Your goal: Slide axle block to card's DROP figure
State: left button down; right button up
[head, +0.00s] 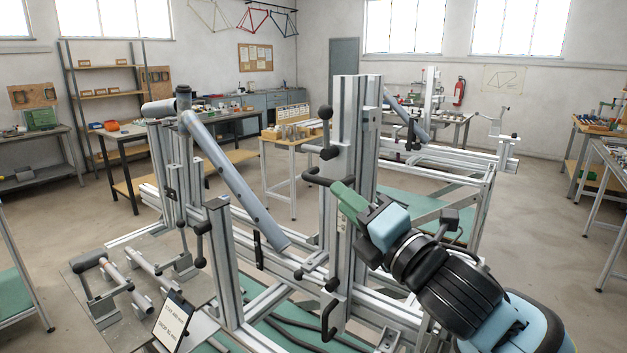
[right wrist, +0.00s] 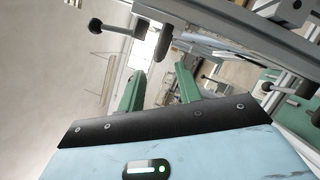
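My right gripper (head: 345,197) has green fingers and is beside a tall aluminium upright (head: 346,120) of the jig, close to a black bent handle (head: 317,181). In the right wrist view the fingers (right wrist: 158,88) stand apart with nothing held between them; a black-ended lever (right wrist: 163,40) is beyond them. The card (head: 172,322) is a small white sheet on a dark clip at the lower left; its lettering is too small to read surely. I cannot tell which fitting is the axle block. My left gripper is not in view.
A blue-grey tube (head: 235,180) slants across the jig. Black clamp levers stick out from several posts. A grey plate (head: 85,262) with metal rods is at the lower left. A small wooden table (head: 290,143) stands behind. The floor beyond is mostly clear.

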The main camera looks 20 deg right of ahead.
aim_at(320, 180)
jog(key=shift+x, duration=3.9)
jog(key=shift+c, duration=0.2)
grip_shut()
jog(key=shift+s, duration=0.1)
jog(key=shift+r, duration=0.1)
